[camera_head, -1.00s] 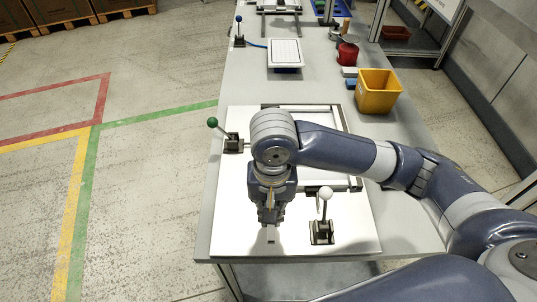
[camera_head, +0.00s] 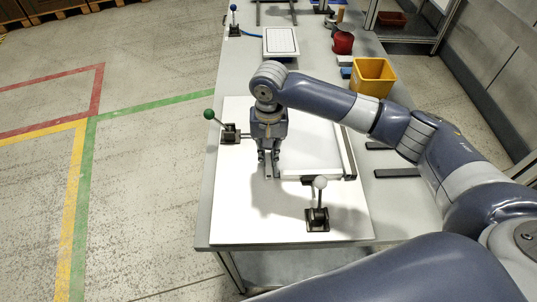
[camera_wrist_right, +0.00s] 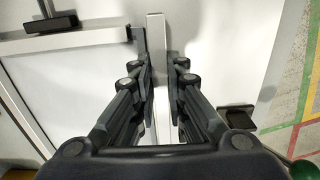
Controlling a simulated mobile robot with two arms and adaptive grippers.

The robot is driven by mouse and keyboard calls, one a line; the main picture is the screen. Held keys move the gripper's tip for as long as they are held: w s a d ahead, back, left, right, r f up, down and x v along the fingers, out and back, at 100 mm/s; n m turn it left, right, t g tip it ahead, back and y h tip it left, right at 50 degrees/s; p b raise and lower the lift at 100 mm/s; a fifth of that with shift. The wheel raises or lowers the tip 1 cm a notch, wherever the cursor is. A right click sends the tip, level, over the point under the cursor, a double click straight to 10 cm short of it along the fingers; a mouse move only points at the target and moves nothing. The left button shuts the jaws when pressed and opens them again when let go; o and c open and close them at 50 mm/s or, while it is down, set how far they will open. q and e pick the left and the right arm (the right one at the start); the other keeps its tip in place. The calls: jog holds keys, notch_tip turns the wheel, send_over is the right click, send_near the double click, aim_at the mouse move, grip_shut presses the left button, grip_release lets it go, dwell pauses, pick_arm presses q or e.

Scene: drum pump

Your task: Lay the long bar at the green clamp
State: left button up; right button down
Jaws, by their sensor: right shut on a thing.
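My right gripper (camera_head: 268,158) is shut on the long bar (camera_wrist_right: 157,35), a pale, narrow strip. The bar runs between the fingers in the right wrist view, and its near end (camera_head: 269,173) shows below the fingers in the head view. The gripper is over the white board, right of the green clamp (camera_head: 230,134), whose lever carries a green ball. The green clamp's dark base also shows right of the fingers in the right wrist view (camera_wrist_right: 237,117). I cannot tell whether the bar touches the board. My left gripper is not in view.
On the white board (camera_head: 245,215), a near bar (camera_head: 312,174) and a right bar (camera_head: 348,155) edge a pale panel. A white-knobbed clamp (camera_head: 317,215) stands at the near side. A yellow bin (camera_head: 372,78) and a framed white plate (camera_head: 281,42) stand farther back.

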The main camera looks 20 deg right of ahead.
jog(key=shift+f, duration=0.8)
jog(key=shift+s+f, duration=0.1)
jog(key=shift+f, duration=0.1)
jog(key=shift+s+f, duration=0.15)
jog(key=shift+f, duration=0.1)
jog(key=c, duration=1.6)
grip_release()
jog(key=shift+f, duration=0.15)
